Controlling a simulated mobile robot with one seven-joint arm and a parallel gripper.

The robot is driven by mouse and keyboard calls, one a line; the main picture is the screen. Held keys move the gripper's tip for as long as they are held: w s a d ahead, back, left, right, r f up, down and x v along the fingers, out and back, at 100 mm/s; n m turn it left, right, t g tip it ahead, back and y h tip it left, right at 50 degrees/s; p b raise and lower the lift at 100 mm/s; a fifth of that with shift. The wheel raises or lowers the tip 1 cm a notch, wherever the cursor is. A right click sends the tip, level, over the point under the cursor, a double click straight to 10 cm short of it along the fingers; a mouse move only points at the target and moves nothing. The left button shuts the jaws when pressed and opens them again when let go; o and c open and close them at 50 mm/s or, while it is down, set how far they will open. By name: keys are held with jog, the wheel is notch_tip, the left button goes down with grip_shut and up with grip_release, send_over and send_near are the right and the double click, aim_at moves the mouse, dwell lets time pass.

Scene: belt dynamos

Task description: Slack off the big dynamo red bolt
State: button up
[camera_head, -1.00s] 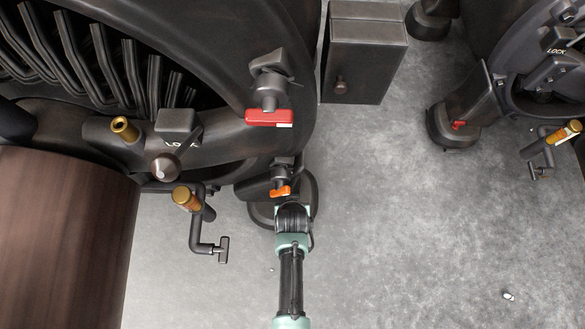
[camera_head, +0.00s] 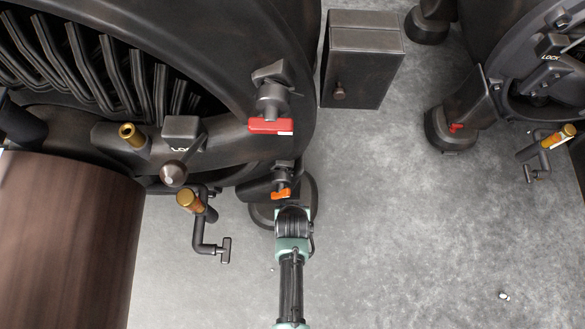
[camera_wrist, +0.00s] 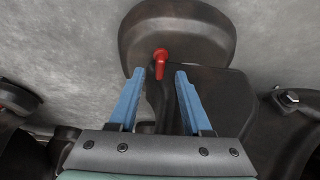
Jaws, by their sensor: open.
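The big dynamo (camera_head: 225,165) is the dark machine at the left of the head view. In the wrist view a small red bolt (camera_wrist: 161,62) with a short handle stands on a dark rounded foot (camera_wrist: 205,35). My gripper (camera_wrist: 159,73) has its two blue fingers apart, pointing at the foot. The red bolt shows in the gap between the fingertips, slightly beyond them, with no visible contact. In the head view my arm covers part of the foot (camera_head: 313,190), and the bolt and fingers are hidden there.
A red-handled valve (camera_head: 270,125) and an orange-handled one (camera_head: 281,194) sit above my arm. A crank (camera_head: 202,225) projects to its left. A dark box (camera_head: 362,60) stands behind. Another dynamo (camera_head: 545,75) stands at right.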

jog(key=p+v, duration=0.6)
jog(key=v, duration=0.4)
jog(key=shift+r, duration=0.25)
jog(key=shift+s+f, duration=0.1)
